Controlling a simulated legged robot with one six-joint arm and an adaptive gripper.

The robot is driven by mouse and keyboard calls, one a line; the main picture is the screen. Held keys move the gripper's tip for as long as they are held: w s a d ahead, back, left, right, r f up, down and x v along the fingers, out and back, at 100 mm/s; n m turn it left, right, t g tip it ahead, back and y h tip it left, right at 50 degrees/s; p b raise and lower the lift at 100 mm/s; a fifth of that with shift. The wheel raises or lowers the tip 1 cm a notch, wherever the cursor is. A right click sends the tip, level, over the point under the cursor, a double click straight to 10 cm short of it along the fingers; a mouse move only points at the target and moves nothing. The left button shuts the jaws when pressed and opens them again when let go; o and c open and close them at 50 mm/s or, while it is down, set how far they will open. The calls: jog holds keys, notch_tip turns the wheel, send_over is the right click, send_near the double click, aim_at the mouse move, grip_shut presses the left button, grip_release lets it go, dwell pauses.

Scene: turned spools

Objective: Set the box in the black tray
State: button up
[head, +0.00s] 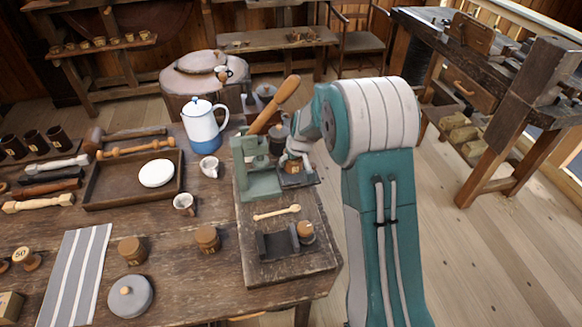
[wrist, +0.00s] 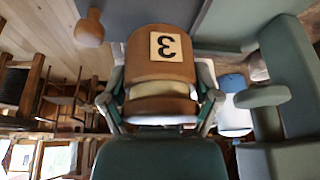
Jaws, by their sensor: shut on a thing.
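My gripper (head: 294,160) points down beside the green press (head: 262,180) on the bench. In the wrist view my gripper (wrist: 160,98) is shut on a round wooden box (wrist: 165,62) with a pale label reading 3, upside down in the picture. A finger lies on each side of it. In the head view the box (head: 292,168) is mostly hidden by my gripper. A small black tray (head: 298,182) shows right under it. Whether the box touches the tray I cannot tell.
On the board in front are a wooden spoon-like piece (head: 276,212), a dark cradle (head: 272,246) and a round wooden piece (head: 305,231). Similar wooden boxes (head: 131,250) (head: 207,239), a blue-white jug (head: 204,127) and a brown tray (head: 103,190) stand to the left. The press handle (head: 275,105) rises nearby.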

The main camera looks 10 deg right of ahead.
aim_at(292, 167)
jog(key=shift+w+d+f, duration=0.1)
jog(key=shift+d+f, duration=0.1)
jog(key=shift+f, duration=0.35)
jog(key=shift+w+d+f, duration=0.1)
jog(key=shift+d+f, duration=0.05)
jog(key=shift+f, duration=0.4)
jog(key=shift+a+f, duration=0.65)
jog(key=shift+f, duration=0.1)
jog(key=shift+a, duration=0.3)
jog(key=o, duration=0.9)
jog(key=shift+a, duration=0.1)
jog(key=shift+c, duration=0.2)
jog(key=shift+o, duration=0.5)
jog(key=shift+d, duration=0.75)
jog(key=shift+a+r, duration=0.15)
jog(key=shift+r, duration=0.05)
jog(key=s+a+f+v, duration=0.1)
jog(key=s+v, duration=0.1)
jog(key=v, duration=0.9)
jog(key=s+a+v, duration=0.1)
jog(key=v, duration=0.9)
jog(key=s+r+m, duration=0.1)
jog(key=s+r, duration=0.2)
jog(key=s, duration=1)
jog(key=s+r+m+t+h, duration=0.1)
jog(key=s+r, duration=0.3)
jog(key=s, duration=0.9)
